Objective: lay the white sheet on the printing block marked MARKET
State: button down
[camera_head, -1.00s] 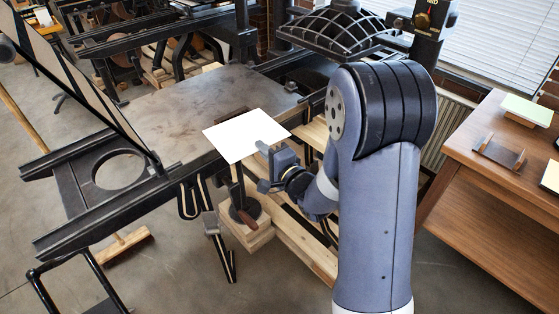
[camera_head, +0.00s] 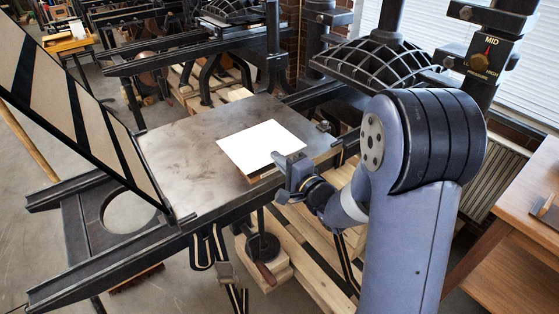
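The white sheet (camera_head: 261,146) lies flat and level over the front part of the press bed (camera_head: 185,145). My gripper (camera_head: 280,160) is at the sheet's near right edge and appears shut on it. A brown edge of a block (camera_head: 262,175) shows just under the sheet's near side. The sheet hides the block's top, so no MARKET marking can be read. I cannot tell whether the sheet touches the block or hovers just above it.
The raised tympan frame (camera_head: 85,100) leans at the left of the bed. The black ribbed platen (camera_head: 385,65) hangs behind my arm, beside a pressure dial (camera_head: 487,55). A wooden table (camera_head: 530,220) stands at the right. Other presses stand behind.

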jog(key=shift+w, duration=0.4)
notch_tip(320, 180, down, 7)
jog(key=b, duration=0.5)
jog(key=shift+r+b, duration=0.15)
jog(key=shift+b, duration=0.2)
jog(key=c, duration=1.4)
grip_release()
jog(key=shift+c, duration=0.2)
jog(key=shift+s, duration=0.1)
jog(key=v, duration=0.6)
